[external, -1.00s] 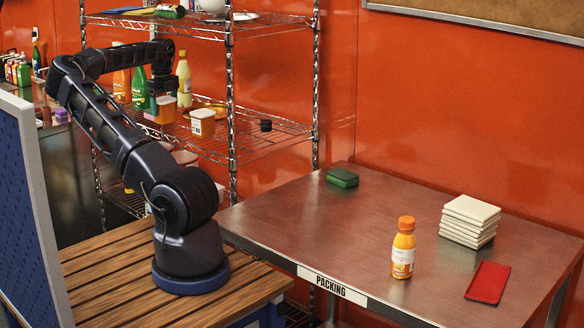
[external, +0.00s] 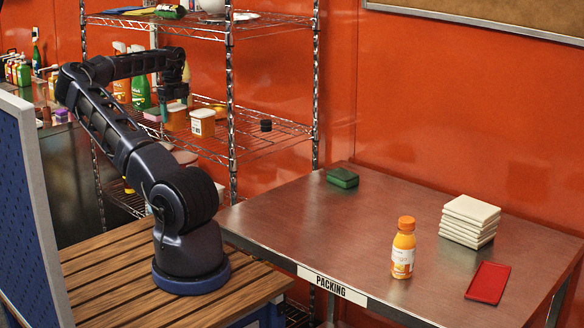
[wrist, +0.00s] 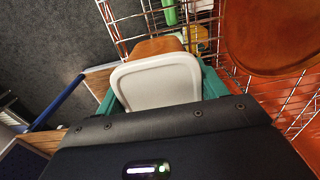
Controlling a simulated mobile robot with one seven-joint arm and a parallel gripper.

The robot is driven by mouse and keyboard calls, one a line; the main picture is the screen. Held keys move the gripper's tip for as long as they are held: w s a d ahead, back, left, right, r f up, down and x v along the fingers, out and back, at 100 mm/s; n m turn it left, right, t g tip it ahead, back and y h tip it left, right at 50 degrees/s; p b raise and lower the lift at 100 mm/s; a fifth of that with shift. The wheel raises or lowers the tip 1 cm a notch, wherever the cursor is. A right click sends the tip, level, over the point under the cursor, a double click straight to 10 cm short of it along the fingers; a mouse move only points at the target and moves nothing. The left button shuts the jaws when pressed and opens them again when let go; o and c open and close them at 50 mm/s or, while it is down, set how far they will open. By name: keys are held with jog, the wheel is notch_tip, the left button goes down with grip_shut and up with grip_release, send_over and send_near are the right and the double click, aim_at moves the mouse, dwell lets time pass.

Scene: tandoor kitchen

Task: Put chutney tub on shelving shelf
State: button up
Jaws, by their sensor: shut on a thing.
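The chutney tub (external: 176,118) has an orange body, and its pale lid (wrist: 160,82) fills the middle of the wrist view. My gripper (external: 174,100) is shut on it from above, with teal fingers on both sides of the lid. The wire shelving (external: 270,138) stands behind my arm. The tub is at its middle shelf, left of a white labelled tub (external: 202,123). I cannot tell whether its base touches the wires. My gripper hides part of the tub in the external view.
On the middle shelf, bottles (external: 141,90) stand left of my gripper and a small black item (external: 266,125) lies to the right. Wires between the white tub and the black item are bare. The upper shelf (external: 190,30) is overhead. The packing table (external: 330,225) is at right.

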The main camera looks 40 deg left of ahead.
aim_at(174, 106)
jog(key=shift+f, duration=0.15)
jog(key=o, duration=1.2)
jog(key=shift+r, duration=2.2)
jog(key=shift+d, duration=0.1)
